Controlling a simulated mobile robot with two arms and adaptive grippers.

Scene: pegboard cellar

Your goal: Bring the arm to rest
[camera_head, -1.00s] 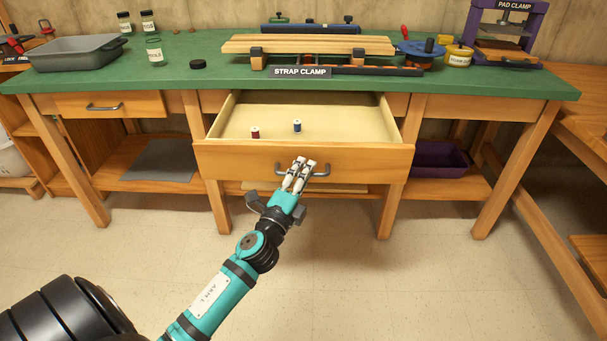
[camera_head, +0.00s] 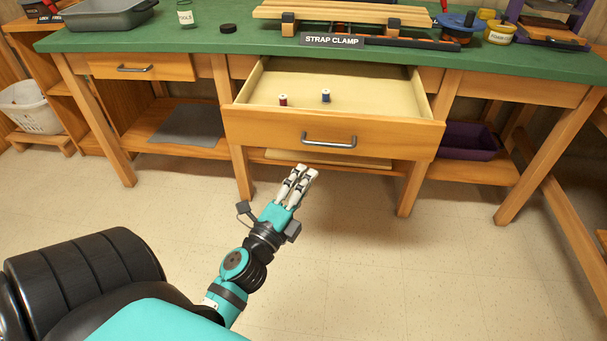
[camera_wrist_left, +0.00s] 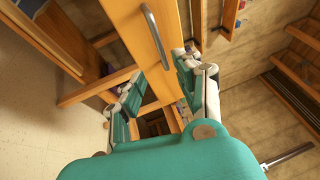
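My left gripper (camera_head: 303,172) is in front of and below the open drawer (camera_head: 265,133), clear of its handle (camera_head: 328,141) in the head view. In the left wrist view its two fingers (camera_wrist_left: 157,70) stand apart with nothing between them. The drawer handle (camera_wrist_left: 155,38) shows beyond the fingers there. My right gripper is in neither view.
The drawer sticks out from the green-topped workbench (camera_head: 220,47) and holds a red spool (camera_head: 283,99) and a blue spool (camera_head: 326,95). A strap clamp (camera_head: 340,16) stands on the bench. A purple bin (camera_head: 467,141) sits on the lower shelf. Floor in front is clear.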

